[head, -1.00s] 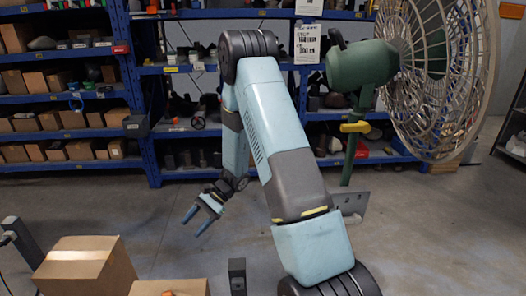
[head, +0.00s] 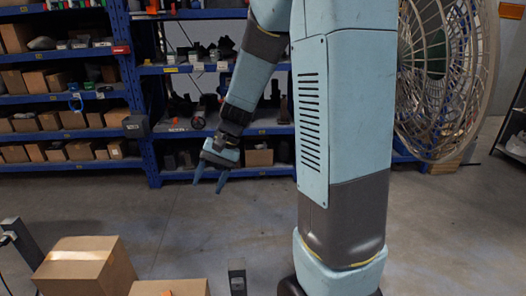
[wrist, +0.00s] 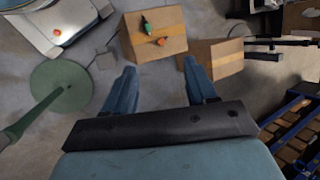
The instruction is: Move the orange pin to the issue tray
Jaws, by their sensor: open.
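A small orange piece, likely the orange pin (wrist: 161,42), lies on top of a cardboard box (wrist: 177,20) in the wrist view. In the head view only a bit of orange (head: 168,293) shows on the box (head: 190,287) at the bottom edge. My gripper (head: 207,187) is open and empty, in the air beyond and above the boxes, fingers pointing down. In the wrist view its two fingers (wrist: 158,66) are spread apart, below the box in the picture. I cannot make out the issue tray.
A larger taped box (head: 85,268) stands left of the pin's box. A dark post (head: 237,277) stands to its right. Blue shelves (head: 140,100) line the back, and a big fan (head: 445,80) is at right. Its green base (wrist: 60,92) shows in the wrist view. Floor between is clear.

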